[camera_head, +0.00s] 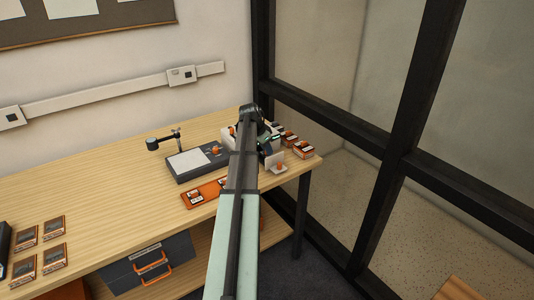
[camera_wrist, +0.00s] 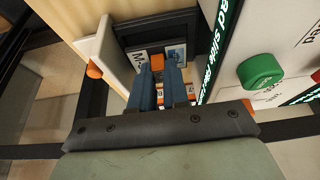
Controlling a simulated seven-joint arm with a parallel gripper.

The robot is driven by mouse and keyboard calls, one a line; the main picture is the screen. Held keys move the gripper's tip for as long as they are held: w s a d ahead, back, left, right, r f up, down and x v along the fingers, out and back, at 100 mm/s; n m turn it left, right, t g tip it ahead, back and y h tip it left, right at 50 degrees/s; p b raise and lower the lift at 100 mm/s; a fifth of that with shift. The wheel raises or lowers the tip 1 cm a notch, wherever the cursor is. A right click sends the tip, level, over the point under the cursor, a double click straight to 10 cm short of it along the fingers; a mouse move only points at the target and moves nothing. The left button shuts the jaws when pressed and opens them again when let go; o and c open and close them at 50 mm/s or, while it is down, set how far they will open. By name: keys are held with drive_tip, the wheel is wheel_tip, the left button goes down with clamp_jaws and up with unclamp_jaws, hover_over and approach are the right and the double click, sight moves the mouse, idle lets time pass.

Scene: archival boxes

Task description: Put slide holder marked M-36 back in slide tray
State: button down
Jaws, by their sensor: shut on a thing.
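My gripper (camera_wrist: 167,88), with blue fingers, is shut on a dark slide holder (camera_wrist: 122,38) in the wrist view. The holder has an orange stripe and a white label whose visible text begins with "M-"; the rest is hidden by the fingers. The holder sits close between a white plate at left and a white device at right; I cannot tell whether it touches them. In the head view my gripper is mostly hidden behind my arm, near the table's right end. An orange tray (camera_head: 187,203) with small holders lies left of my arm; I cannot tell if it is the slide tray.
A white device with a round green button (camera_wrist: 261,72) and lit green text stands right of my fingers. An orange knob (camera_wrist: 95,70) is on the left plate. A light box (camera_head: 190,162) and more orange-edged holders (camera_head: 303,149) are on the table. A glass partition stands at right.

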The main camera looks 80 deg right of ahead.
wheel_tip(320, 180, up, 7)
drive_tip(key=shift+f, duration=0.1)
drive_tip(key=shift+w+a+r, duration=0.1)
drive_tip(key=shift+r, duration=0.2)
drive_tip(key=shift+w+a+f, duration=1)
drive_tip(key=shift+w+a, duration=1.95)
drive_tip(key=shift+a, duration=0.75)
drive_tip(key=shift+w+a+f, duration=1)
drive_tip(key=shift+w+a, duration=1.95)
drive_tip(key=shift+a, duration=0.75)
drive_tip(key=shift+w+a+f, duration=1)
drive_tip(key=shift+w+a, duration=1.95)
drive_tip(key=shift+a, duration=0.75)
drive_tip(key=shift+f, duration=0.1)
drive_tip(key=shift+f, duration=0.8)
drive_tip(key=shift+f, duration=0.1)
drive_tip(key=shift+f, duration=0.7)
